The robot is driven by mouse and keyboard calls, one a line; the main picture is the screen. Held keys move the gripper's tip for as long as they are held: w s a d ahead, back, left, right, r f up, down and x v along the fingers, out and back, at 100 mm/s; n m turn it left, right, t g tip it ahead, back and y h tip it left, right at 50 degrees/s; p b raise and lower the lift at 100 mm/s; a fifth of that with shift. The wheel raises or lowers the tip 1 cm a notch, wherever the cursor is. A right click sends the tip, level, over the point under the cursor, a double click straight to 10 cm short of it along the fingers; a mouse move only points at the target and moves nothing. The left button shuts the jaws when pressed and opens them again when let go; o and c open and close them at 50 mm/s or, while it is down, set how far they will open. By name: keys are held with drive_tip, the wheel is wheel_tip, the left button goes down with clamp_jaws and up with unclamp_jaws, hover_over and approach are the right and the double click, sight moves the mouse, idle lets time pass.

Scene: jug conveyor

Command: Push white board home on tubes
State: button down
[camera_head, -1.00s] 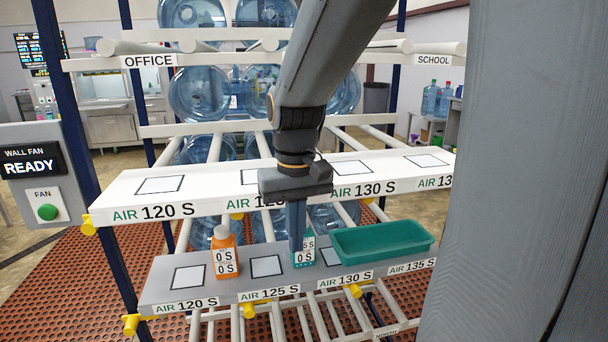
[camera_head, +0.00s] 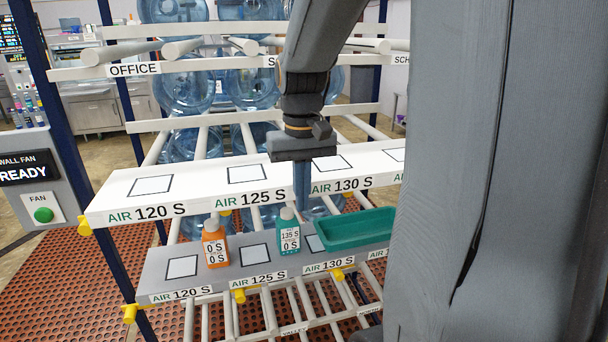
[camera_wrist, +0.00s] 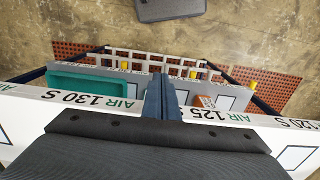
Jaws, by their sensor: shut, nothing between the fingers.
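The white board (camera_head: 205,183) is the upper shelf, with black square outlines on top and AIR labels along its front edge. It rests on sloping white tubes (camera_head: 202,143). My gripper (camera_head: 302,208) points down at the board's front edge, between the AIR 125 S and AIR 130 S labels. Its fingers are shut and empty, and they cover a strip of that edge. Whether they touch it I cannot tell. In the wrist view, my gripper (camera_wrist: 162,92) crosses the front edge of the white board (camera_wrist: 60,106) between the same labels.
Below is a grey board (camera_head: 217,276) with an orange bottle (camera_head: 215,246), a teal bottle (camera_head: 289,236) and a green tray (camera_head: 350,230). Blue jugs (camera_head: 183,85) lie on the rack behind. A fan button panel (camera_head: 40,190) stands left. Red matting (camera_head: 70,285) covers floor below.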

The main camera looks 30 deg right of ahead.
sight(289, 173)
drive_tip(key=shift+w+d+r+p, duration=0.1)
drive_tip(key=shift+w+d+p, duration=0.15)
drive_tip(key=shift+w, duration=0.6)
drive_tip(key=shift+w+d+p, duration=0.25)
drive_tip(key=shift+w, duration=0.6)
